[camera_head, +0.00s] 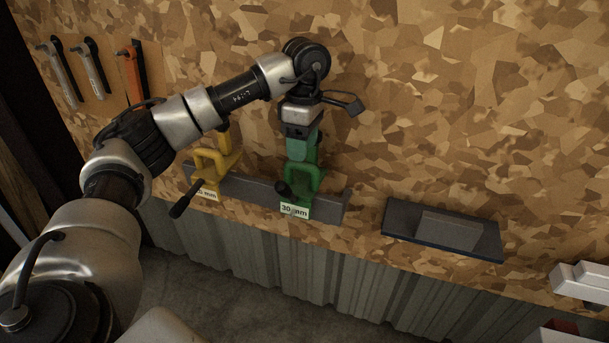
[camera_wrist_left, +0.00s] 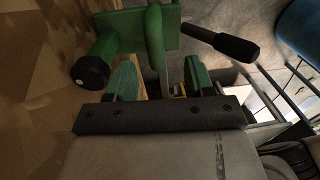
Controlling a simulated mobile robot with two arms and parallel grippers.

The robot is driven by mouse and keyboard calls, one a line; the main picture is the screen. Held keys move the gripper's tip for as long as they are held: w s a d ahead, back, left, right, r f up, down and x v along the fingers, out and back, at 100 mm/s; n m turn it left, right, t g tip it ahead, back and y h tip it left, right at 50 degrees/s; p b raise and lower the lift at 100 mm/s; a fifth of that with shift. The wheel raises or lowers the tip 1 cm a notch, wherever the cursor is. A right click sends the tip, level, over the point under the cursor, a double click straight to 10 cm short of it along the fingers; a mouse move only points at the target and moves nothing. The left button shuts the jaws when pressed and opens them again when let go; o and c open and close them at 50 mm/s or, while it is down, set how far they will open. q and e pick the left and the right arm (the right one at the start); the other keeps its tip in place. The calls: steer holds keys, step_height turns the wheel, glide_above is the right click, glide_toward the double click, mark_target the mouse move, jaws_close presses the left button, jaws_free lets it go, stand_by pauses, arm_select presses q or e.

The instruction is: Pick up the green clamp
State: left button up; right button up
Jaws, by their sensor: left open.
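The green clamp (camera_head: 302,180) is upright on a grey rail on the wood-chip wall, behind a label reading 30 mm. In the left wrist view the green clamp (camera_wrist_left: 155,35) fills the top, with a black handle to the right and a black knob to the left. My left gripper (camera_head: 301,150) is right above the clamp in the head view, pointing down. Its two green fingers are apart, and in the left wrist view the gripper (camera_wrist_left: 158,78) has the clamp's upright part lined up with its gap. I cannot tell whether they touch.
A yellow clamp (camera_head: 212,160) stands on the same grey rail (camera_head: 250,190), close to the left. A dark tray (camera_head: 400,225) with a grey block (camera_head: 449,231) is to the right. Wrenches (camera_head: 133,72) hang at upper left. The wall right of my gripper is bare.

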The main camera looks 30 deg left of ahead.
mark_target(302, 167)
arm_select(q)
steer(key=shift+w+a+f+p, duration=0.1)
steer(key=shift+a+f+p, duration=0.05)
steer(key=shift+f, duration=0.3)
steer(key=shift+w+a+f+p, duration=0.1)
steer(key=shift+a+f+p, duration=0.05)
steer(key=shift+f, duration=0.25)
steer(key=f, duration=0.1)
steer(key=f+p, duration=0.1)
steer(key=f, duration=0.1)
steer(key=f+p, duration=0.1)
steer(key=shift+s+d+f, duration=0.15)
steer(key=shift+s+d, duration=0.1)
steer(key=shift+f, duration=0.2)
steer(key=shift+c, duration=0.9)
steer(key=c, duration=0.7)
jaws_close()
arm_select(e)
steer(key=r, duration=0.1)
steer(key=w+r, duration=0.1)
steer(key=r, duration=0.1)
steer(key=shift+w+a, duration=0.2)
steer(key=shift+a, duration=0.1)
